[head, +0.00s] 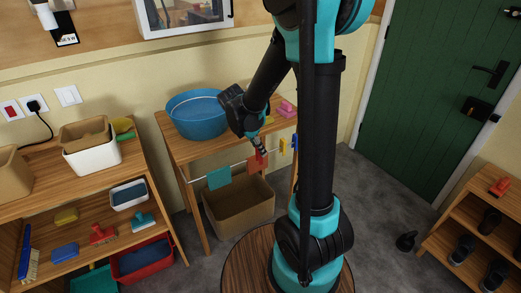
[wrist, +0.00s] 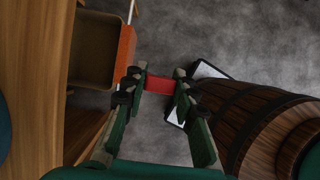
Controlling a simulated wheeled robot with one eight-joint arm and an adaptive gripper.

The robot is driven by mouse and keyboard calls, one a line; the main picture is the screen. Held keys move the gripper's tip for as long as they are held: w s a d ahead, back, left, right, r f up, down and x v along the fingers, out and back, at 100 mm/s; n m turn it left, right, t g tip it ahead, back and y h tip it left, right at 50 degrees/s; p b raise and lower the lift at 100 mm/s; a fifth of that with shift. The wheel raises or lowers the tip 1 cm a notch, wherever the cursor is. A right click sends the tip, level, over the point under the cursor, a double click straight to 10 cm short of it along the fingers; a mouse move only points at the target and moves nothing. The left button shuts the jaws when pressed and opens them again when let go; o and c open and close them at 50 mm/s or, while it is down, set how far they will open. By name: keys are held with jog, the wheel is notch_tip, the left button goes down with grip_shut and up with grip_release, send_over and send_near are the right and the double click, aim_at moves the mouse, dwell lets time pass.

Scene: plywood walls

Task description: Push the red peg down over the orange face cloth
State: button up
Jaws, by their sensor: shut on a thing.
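My gripper (head: 259,149) is at the rail on the front of the wooden table, pointing down. In the wrist view its fingers (wrist: 160,84) are shut on the red peg (wrist: 159,85), which spans the gap between them. The orange face cloth (head: 252,166) hangs on the thin white rail (head: 200,177), just below my gripper. In the wrist view the cloth (wrist: 125,50) shows beside the left fingertip.
A teal cloth (head: 219,178) hangs left on the rail; a yellow peg (head: 283,146) sits to the right. A blue basin (head: 198,114) stands on the table. A brown bin (head: 238,212) is below, and a barrel-like wooden thing (wrist: 265,125) fills the wrist view's right.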

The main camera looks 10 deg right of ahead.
send_over(252, 157)
jog(key=shift+s, duration=0.1)
jog(key=shift+f, duration=2.85)
jog(key=shift+f, duration=0.1)
jog(key=o, duration=0.9)
jog(key=shift+c, duration=0.2)
